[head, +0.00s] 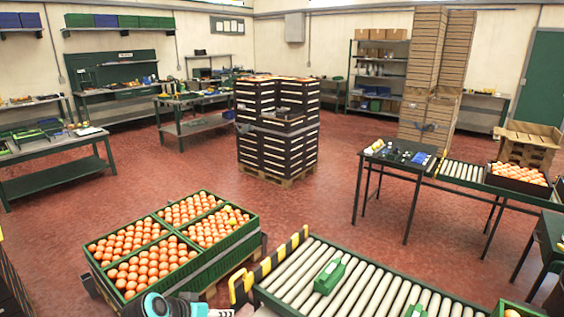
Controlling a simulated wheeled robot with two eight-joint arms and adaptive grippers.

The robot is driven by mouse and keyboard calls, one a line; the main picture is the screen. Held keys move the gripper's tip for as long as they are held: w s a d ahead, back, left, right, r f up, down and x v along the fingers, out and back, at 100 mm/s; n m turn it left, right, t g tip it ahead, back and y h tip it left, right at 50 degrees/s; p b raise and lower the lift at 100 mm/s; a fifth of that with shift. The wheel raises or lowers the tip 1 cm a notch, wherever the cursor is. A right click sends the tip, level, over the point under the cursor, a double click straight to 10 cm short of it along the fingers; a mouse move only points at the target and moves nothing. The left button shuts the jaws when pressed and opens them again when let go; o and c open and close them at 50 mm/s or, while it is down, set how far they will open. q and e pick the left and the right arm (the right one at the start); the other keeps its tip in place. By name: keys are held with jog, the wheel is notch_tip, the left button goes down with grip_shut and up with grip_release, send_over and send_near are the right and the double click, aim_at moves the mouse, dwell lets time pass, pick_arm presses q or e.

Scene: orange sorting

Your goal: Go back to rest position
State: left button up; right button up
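My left arm shows at the bottom edge, with a dark rounded joint and a light blue ring. The part of my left gripper (222,312) that shows is cut off by the frame's lower edge, in front of the crates and beside the conveyor. Its fingers cannot be made out, so I cannot tell whether it is open or shut. My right gripper is out of view. Green crates (222,262) full of oranges (150,266) stand on a pallet at the lower left.
A roller conveyor (345,290) with green fittings runs along the lower right. A dark table (398,162) and a second conveyor (462,172) with a crate of oranges (519,172) stand at the right. Stacked dark crates (278,150) stand mid-room. Red floor (110,215) is clear between them.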

pick_arm(q)
jog(key=s+a+n+y, duration=0.1)
jog(key=s+y, duration=0.3)
jog(key=s, duration=1.2)
jog(key=shift+a, duration=0.15)
jog(key=shift+s+r, duration=0.1)
